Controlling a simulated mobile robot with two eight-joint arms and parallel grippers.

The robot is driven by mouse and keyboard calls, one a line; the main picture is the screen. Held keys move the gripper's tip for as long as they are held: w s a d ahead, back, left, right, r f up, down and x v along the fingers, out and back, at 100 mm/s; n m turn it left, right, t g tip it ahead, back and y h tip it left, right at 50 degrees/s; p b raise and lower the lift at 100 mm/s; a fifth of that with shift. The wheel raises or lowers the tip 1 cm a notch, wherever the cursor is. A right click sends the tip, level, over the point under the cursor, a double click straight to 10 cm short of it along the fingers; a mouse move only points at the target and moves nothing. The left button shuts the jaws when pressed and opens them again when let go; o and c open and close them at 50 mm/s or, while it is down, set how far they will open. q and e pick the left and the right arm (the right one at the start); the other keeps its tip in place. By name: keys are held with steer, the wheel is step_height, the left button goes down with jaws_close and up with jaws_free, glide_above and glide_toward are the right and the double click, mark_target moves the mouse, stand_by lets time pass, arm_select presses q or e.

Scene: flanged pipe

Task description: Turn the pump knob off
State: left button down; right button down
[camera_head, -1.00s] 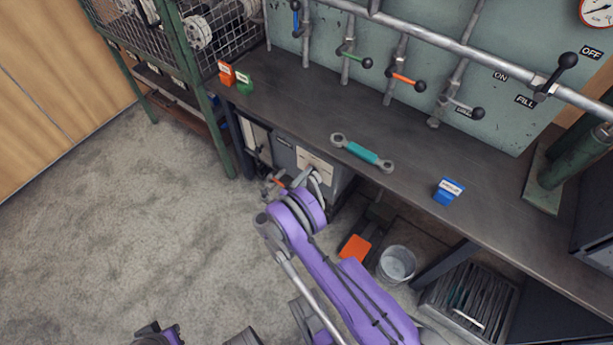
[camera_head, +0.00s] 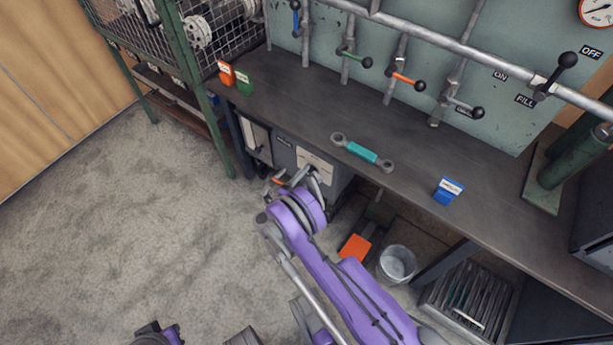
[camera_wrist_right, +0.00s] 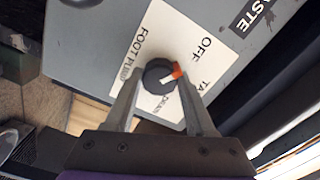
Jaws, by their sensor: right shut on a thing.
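The orange piece lies on the side toward OFF. My right gripper (camera_wrist_right: 158,82) is shut on the knob, one finger on each side. In the head view the right wrist is at the front of the grey box (camera_head: 284,153) under the bench, and hides the knob. My left gripper's fingers are not seen.
The bench (camera_head: 330,105) overhangs the box and carries a teal wrench-like bar (camera_head: 362,152) and a blue labelled block (camera_head: 447,191). A bucket (camera_head: 397,264) and an orange pedal (camera_head: 354,248) are below, right of the wrist. Open floor lies to the left.

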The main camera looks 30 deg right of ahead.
steer(key=shift+c, duration=1.2)
jaws_free()
steer(key=p+v, duration=0.2)
steer(key=v, duration=0.8)
steer(key=shift+a, duration=0.4)
